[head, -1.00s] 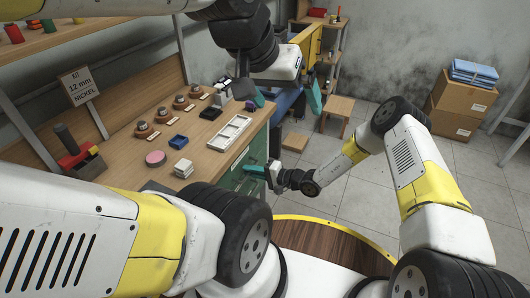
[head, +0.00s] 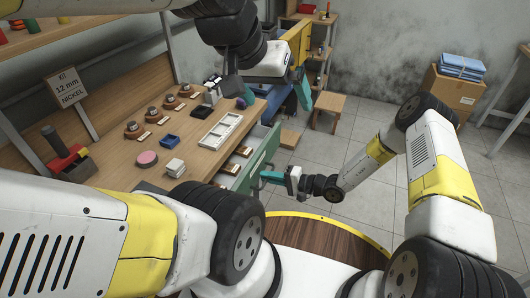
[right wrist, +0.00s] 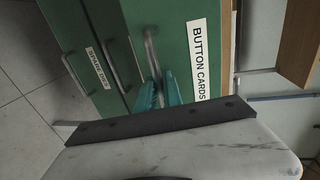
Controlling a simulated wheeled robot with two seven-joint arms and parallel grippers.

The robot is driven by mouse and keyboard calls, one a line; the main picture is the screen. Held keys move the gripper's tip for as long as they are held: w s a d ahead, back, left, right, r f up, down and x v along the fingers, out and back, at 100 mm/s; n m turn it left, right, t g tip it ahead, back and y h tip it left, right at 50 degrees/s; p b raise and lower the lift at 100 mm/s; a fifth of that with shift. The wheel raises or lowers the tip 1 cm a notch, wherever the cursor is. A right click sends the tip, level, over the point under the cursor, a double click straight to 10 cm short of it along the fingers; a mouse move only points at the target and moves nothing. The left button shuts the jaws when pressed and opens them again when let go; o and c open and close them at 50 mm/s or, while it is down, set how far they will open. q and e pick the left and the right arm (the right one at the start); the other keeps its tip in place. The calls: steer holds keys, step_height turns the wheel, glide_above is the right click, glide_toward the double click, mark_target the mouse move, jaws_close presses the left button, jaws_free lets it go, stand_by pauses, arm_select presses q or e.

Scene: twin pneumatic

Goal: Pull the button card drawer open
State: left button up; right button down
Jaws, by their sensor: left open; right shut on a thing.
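The button card drawer (head: 262,158) is a green-fronted drawer under the workbench. It stands partly open in the head view, with several brown and white cards (head: 243,151) inside. In the right wrist view its front (right wrist: 172,30) carries a "BUTTON CARDS" label (right wrist: 202,55) and a metal bar handle (right wrist: 151,48). My right gripper (head: 268,177) is at the drawer front, its teal fingers (right wrist: 160,92) shut on the handle. My left gripper (head: 274,98) is open and empty above the bench's far right end, its teal fingers spread wide.
A second labelled drawer (right wrist: 85,50) adjoins.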

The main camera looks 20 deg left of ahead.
steer(key=f+v, duration=0.3)
steer(key=v, duration=1.2)
steer(key=shift+d, duration=0.7)
steer(key=c, duration=1.5)
jaws_free()
steer(key=v, duration=0.7)
steer(key=shift+d, duration=0.35)
steer(key=shift+r, duration=0.1)
